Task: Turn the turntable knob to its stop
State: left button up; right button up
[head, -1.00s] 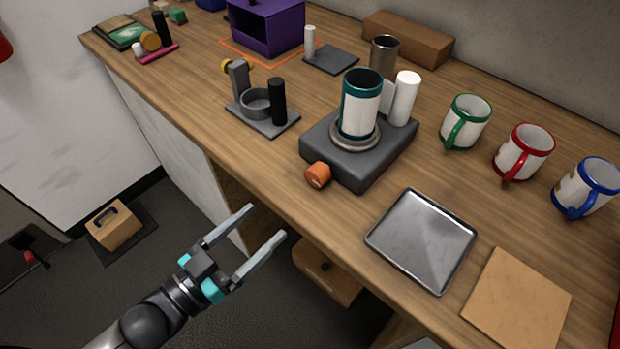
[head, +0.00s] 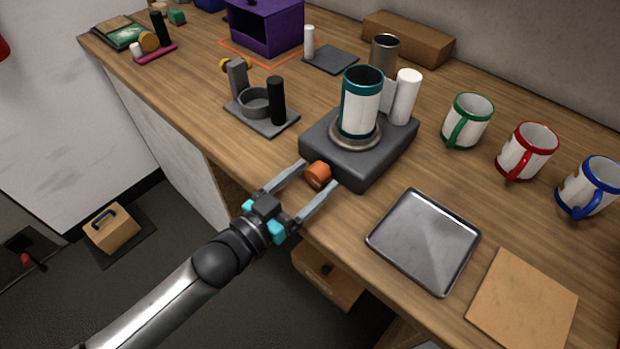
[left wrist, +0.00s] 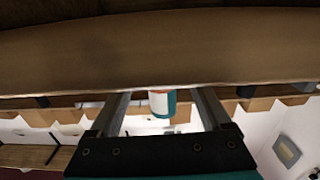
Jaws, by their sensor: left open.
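The orange knob (head: 317,174) sits on the front side of the dark grey turntable base (head: 352,172). A white mug with a teal rim (head: 360,105) stands upright on the round plate (head: 356,142) of the base. My left gripper (head: 319,177) is open, with one finger on each side of the knob. I cannot tell whether the fingers touch it. In the left wrist view my two fingers (left wrist: 165,108) are apart, with a white and teal object (left wrist: 162,103) showing between them; the knob cannot be made out there. My right gripper is not in view.
A white cylinder (head: 404,97) and a metal cup (head: 384,52) stand behind the turntable. A metal tray (head: 422,243) lies to its right, and a grey holder with a black cylinder (head: 277,102) to its left. Mugs with green, red and blue rims (head: 527,150) stand further right.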

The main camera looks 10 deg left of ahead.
pick_arm(q)
jog(key=shift+w, duration=0.1)
grip_shut()
dwell(0.8)
